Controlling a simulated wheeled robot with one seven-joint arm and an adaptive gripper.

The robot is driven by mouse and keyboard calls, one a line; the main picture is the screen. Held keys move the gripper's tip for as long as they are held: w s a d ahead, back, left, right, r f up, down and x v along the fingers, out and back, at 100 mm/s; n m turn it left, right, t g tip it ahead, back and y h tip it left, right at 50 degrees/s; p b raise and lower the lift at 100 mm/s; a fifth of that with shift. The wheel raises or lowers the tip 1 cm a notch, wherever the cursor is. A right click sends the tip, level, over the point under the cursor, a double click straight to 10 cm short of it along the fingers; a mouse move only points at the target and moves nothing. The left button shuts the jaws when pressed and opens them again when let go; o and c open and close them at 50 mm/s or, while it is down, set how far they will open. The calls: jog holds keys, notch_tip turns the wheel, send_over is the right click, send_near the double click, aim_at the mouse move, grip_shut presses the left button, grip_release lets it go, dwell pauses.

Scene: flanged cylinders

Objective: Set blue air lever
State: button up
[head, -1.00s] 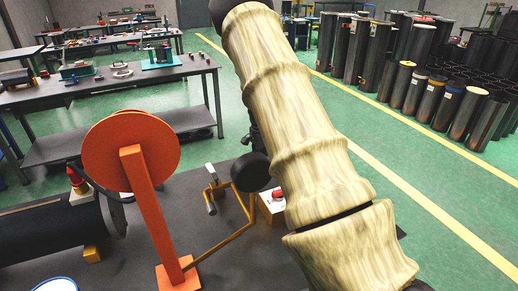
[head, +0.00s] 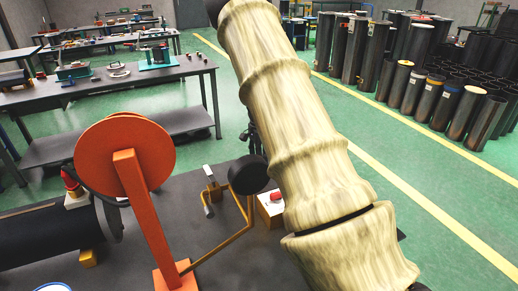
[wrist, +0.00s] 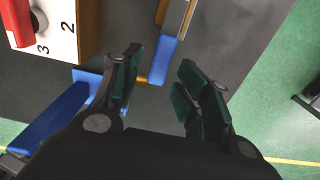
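In the wrist view my gripper (wrist: 160,68) is open, its dark green-padded fingers spread with nothing held between them. A blue lever-like piece (wrist: 162,60) on a yellow bar shows just beyond the gap between the fingertips. A longer blue bar (wrist: 52,116) lies to the left of the gripper, partly hidden by the left finger and housing. I cannot tell which of the two is the air lever. In the head view no blue lever shows clearly, and my arm hides most of the gripper.
A white-topped box (wrist: 55,35) with a red knob and numbers is close on the left; it also shows in the head view (head: 270,211).

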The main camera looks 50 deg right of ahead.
notch_tip(320, 180, up, 9)
jog(key=shift+a+f, duration=0.15)
jog(key=shift+f, duration=0.05)
dwell(0.6)
